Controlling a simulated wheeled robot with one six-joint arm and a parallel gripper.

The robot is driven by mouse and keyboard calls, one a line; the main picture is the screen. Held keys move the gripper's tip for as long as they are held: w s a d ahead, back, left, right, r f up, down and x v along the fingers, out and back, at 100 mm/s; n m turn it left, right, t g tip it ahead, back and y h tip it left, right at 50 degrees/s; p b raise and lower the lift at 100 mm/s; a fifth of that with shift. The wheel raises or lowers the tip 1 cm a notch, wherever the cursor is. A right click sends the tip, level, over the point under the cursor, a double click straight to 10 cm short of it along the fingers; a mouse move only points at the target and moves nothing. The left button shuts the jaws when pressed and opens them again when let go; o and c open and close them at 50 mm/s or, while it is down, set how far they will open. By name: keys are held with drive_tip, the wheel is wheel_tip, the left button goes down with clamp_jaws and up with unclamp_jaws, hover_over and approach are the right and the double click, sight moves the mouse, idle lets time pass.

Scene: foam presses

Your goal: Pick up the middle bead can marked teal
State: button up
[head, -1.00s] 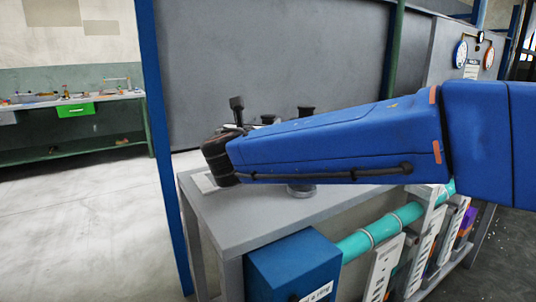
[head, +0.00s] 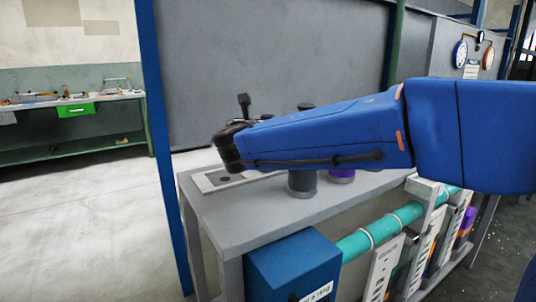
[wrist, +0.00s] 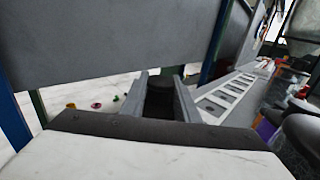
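No teal-marked can can be made out. In the head view a dark grey can (head: 302,184) stands on the grey table, its upper part hidden behind my arm. A purple-marked can (head: 341,176) stands to its right, also mostly hidden. In the wrist view my gripper (wrist: 160,80) has its two grey fingers apart. A dark rounded shape (wrist: 170,71) shows between and beyond them; I cannot tell whether it is a can. A purple item (wrist: 268,129) is at the right. In the head view the fingers are hidden by my arm.
The grey table (head: 222,222) has a pale plate with a dark round spot (head: 224,180) at its left end. A blue box (head: 292,266) and teal pipe (head: 400,219) are at its front. A grey panel (head: 270,60) stands behind. A white slotted strip (wrist: 228,96) lies right of the fingers.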

clamp_jaws()
